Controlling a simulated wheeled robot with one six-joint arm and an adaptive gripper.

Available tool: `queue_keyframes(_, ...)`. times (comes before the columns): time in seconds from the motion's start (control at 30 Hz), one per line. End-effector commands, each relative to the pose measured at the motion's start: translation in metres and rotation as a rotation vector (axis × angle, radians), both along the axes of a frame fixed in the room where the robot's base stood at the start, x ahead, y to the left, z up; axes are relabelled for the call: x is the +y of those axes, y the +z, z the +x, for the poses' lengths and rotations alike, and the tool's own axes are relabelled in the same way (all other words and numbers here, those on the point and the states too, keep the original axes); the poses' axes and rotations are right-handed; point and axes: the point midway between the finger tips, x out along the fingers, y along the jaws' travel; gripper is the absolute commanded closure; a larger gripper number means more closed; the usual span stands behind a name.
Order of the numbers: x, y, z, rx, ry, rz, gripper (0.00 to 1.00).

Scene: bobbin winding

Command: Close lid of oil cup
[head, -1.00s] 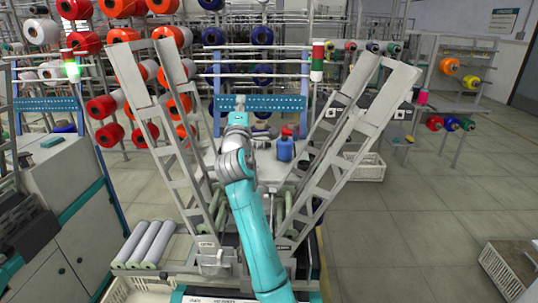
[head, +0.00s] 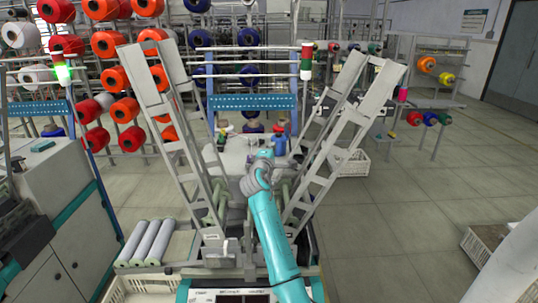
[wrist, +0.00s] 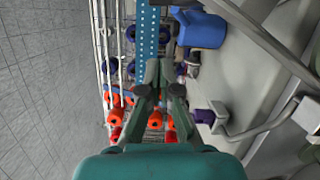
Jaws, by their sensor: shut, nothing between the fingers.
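My gripper (wrist: 160,72) is shut and empty in the wrist view, its two fingers close together. In the head view the end of my arm is over the machine's pale top between the two ladder-like frames, and the fingertips are too small to make out.
Slanted grey frames rise to the left (head: 170,125) and right (head: 335,140) of my arm. Grey rollers (head: 145,243) lie at the lower left. A white crate (head: 349,162) stands on the floor behind the right frame. The floor at right is largely open.

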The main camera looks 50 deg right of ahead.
Motion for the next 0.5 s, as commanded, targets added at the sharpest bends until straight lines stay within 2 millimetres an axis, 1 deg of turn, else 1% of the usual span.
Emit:
queue_keyframes(0.03,-0.008,0.001,0.003,0.001,-0.002,-0.001,1.0)
queue_keyframes(0.13,-0.021,0.002,0.01,0.0,-0.001,0.0,1.0)
queue_keyframes(0.2,-0.026,0.002,0.0,-0.001,-0.002,0.0,1.0)
queue_keyframes(0.3,-0.033,0.004,-0.009,-0.001,-0.001,-0.001,1.0)
queue_keyframes(0.5,-0.042,0.005,-0.02,-0.001,0.0,0.0,1.0)
